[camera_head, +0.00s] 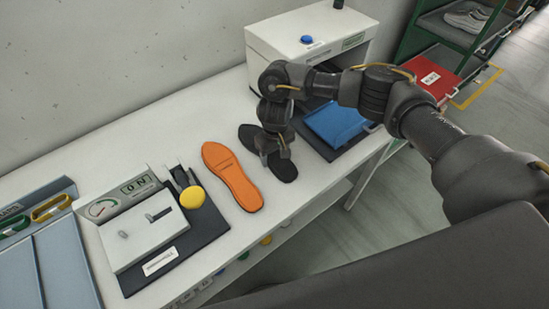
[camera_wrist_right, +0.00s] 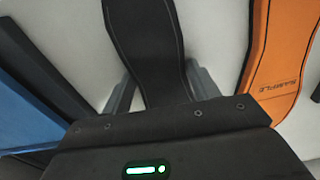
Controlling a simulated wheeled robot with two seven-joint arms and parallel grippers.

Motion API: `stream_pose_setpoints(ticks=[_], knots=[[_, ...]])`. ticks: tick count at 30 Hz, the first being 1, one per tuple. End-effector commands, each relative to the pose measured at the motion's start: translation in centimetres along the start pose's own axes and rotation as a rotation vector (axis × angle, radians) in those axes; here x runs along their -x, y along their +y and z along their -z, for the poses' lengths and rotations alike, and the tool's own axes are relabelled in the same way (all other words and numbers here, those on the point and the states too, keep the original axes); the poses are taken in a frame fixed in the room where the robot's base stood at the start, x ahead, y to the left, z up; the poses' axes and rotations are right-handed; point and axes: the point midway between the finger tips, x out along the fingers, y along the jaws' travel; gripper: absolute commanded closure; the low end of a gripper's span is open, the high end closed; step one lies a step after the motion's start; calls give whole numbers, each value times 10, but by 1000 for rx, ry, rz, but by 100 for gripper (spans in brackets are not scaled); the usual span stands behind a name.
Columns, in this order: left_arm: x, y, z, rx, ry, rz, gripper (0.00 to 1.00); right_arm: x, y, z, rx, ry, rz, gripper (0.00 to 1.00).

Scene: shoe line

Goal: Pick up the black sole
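The black sole (camera_head: 284,171) lies flat on the white table, right of the orange sole (camera_head: 232,177). My right gripper (camera_head: 276,156) is over the black sole and hides part of its middle. In the right wrist view the black sole (camera_wrist_right: 146,42) runs between the two fingers of my right gripper (camera_wrist_right: 162,90), one on each side. A gap shows between the fingers and the sole's edges, so the gripper looks open. The gripper body hides the sole's near end. My left gripper is not in view.
A blue piece (camera_head: 338,123) lies on a dark base before a white machine (camera_head: 301,33) at the right. A gauge device (camera_head: 144,230) with a yellow knob (camera_head: 193,197) stands left. A red box (camera_head: 432,76) is beyond the table. The table's back-left is clear.

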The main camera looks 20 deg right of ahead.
Motion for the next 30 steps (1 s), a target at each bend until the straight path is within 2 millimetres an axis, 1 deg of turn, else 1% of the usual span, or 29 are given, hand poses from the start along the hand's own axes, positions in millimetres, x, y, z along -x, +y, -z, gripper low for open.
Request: stream_pose_setpoints(ticks=[1,6,14,18,20,23,26,30], knots=[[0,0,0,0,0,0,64,0,0,0,0,0,-1,48],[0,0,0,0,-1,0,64,0,0,0,0,1,-1,69],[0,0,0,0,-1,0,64,2,0,1,0,1,-1,69],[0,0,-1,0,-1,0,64,9,0,1,0,3,-1,69],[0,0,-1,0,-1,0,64,17,0,2,3,5,-2,69],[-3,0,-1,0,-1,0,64,36,0,2,4,7,-3,69],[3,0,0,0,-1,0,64,58,-10,-16,10,5,-3,69],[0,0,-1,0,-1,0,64,90,-27,-38,10,7,-2,69]])
